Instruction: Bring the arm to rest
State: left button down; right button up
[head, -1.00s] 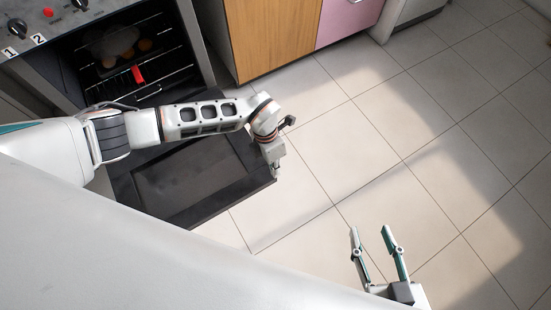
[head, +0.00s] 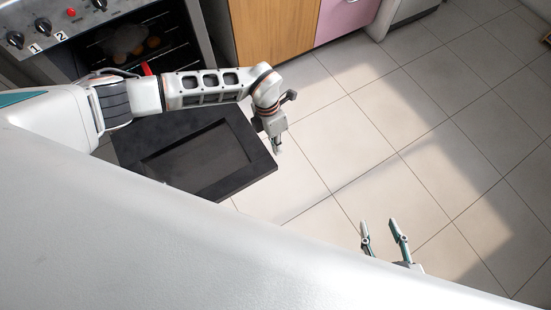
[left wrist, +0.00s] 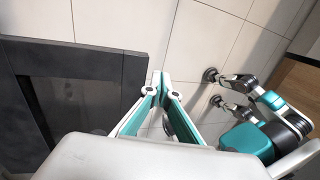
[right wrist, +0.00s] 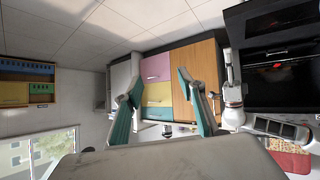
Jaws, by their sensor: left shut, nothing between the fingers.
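My left arm reaches across the opened oven door (head: 200,160) in the head view. Its left gripper (head: 278,147) hangs past the door's right edge, pointing down, over the floor. In the left wrist view its fingertips (left wrist: 161,80) meet with nothing between them. My right gripper (head: 379,222) is low in the head view, over the floor, with its fingers apart and empty. Its base is hidden behind my body. The right wrist view also shows its fingers (right wrist: 162,78) spread with nothing held.
The oven (head: 130,45) stands open, with food (head: 125,40) on a rack and a red item (head: 146,68) near its front. A wooden cabinet (head: 270,35) and a pink panel (head: 343,18) stand to the right. The tiled floor (head: 400,120) is clear there.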

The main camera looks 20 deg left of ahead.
pick_arm(q)
jog(key=v, duration=0.1)
jog(key=p+v, duration=0.1)
jog(key=v, duration=0.1)
jog(key=s+v, duration=0.1)
jog(key=v, duration=0.1)
jog(key=shift+w+d+r, duration=0.1)
jog(key=shift+d+r, duration=0.2)
jog(key=shift+r, duration=0.1)
pick_arm(e)
jog(key=shift+s+d+f, duration=0.1)
jog(key=shift+d, duration=0.35)
